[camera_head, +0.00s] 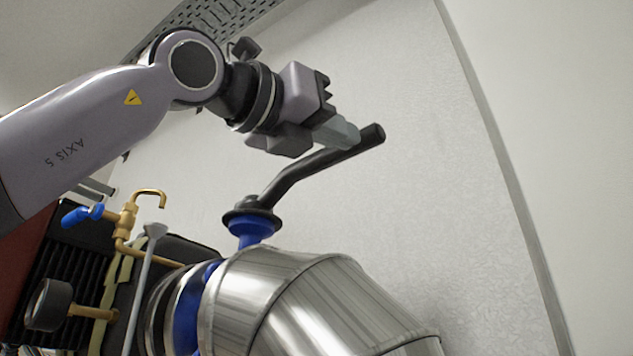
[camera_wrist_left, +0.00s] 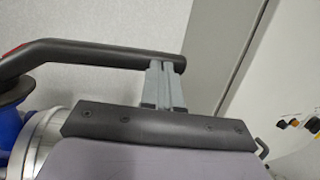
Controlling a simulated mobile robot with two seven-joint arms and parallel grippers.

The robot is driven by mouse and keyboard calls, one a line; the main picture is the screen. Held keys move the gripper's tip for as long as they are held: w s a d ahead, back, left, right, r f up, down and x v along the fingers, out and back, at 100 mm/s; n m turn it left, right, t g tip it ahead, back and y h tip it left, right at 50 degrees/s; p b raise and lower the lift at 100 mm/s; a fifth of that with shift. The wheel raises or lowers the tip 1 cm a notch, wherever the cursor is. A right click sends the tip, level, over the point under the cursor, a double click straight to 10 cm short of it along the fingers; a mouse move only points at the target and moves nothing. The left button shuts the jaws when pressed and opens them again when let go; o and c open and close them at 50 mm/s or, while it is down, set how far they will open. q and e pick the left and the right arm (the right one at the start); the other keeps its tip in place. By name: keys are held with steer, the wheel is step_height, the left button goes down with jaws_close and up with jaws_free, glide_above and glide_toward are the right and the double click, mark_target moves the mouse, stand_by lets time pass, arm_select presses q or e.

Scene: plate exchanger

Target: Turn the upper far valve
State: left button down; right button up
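A valve with a long black lever handle (camera_head: 299,172) stands on a blue stem (camera_head: 250,229) above a silver clad pipe. The lever slants up to the right in the head view. In the left wrist view the lever (camera_wrist_left: 92,56) runs across the top left, its free end near the middle. My left gripper (camera_head: 342,134) is at the lever's free end. Its two grey fingers (camera_wrist_left: 166,82) are close together, with only a thin gap. Their tips meet the lever's edge or lie very near it; contact is hard to tell. The lever does not appear between them. My right gripper is out of view.
The bent silver pipe (camera_head: 322,298) fills the lower middle. At the left are a brass fitting with a blue handle (camera_head: 82,215) and a dark round gauge (camera_head: 48,304). A pale wall (camera_head: 440,190) stands behind; the space right of the lever is clear.

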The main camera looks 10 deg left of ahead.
arm_select(q)
steer(key=shift+f+x, duration=0.2)
steer(key=shift+x, duration=0.85)
steer(key=shift+d, duration=0.1)
